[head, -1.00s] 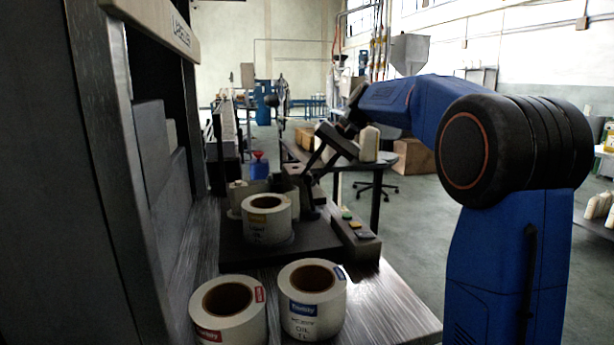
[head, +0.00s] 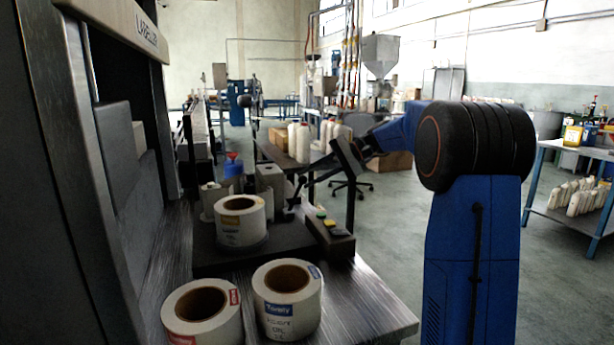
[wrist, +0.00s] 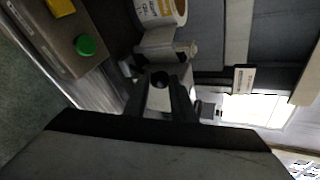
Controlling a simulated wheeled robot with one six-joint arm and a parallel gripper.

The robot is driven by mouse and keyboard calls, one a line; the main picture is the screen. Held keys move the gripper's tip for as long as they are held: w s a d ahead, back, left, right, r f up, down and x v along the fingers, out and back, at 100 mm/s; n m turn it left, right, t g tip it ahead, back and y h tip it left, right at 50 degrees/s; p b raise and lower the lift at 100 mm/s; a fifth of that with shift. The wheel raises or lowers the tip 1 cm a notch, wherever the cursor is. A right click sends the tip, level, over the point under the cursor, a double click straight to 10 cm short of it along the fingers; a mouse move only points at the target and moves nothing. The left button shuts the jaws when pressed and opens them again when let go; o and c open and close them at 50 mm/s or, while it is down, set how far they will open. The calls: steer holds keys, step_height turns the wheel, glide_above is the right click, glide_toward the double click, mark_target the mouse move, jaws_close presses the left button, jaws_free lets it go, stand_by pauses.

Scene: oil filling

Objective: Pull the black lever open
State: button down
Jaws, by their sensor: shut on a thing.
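The black lever (wrist: 159,79) shows in the wrist view as a dark rounded end between my fingers; the rest of it is hidden. My gripper (wrist: 160,98) is shut on it. In the head view my gripper (head: 301,187) is small and dark, at the right side of the labelling unit, just behind the button box. There the lever cannot be told apart from the dark fingers. A label roll (head: 241,221) sits on the unit's dark base, left of my gripper.
Two more label rolls (head: 203,312) stand on the front of the metal table (head: 365,312). A button box (head: 331,238) with green and yellow buttons lies close to my gripper. The tall labeller frame (head: 80,130) blocks the left. Open floor lies to the right.

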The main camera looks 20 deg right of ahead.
steer(key=shift+s+f, duration=0.1)
steer(key=shift+f, duration=0.35)
steer(key=c, duration=1.5)
jaws_free()
steer(key=shift+d, duration=0.1)
steer(key=shift+r, duration=0.1)
steer(key=v, duration=1.7)
steer(key=shift+d+r, duration=0.1)
steer(key=shift+d, duration=0.05)
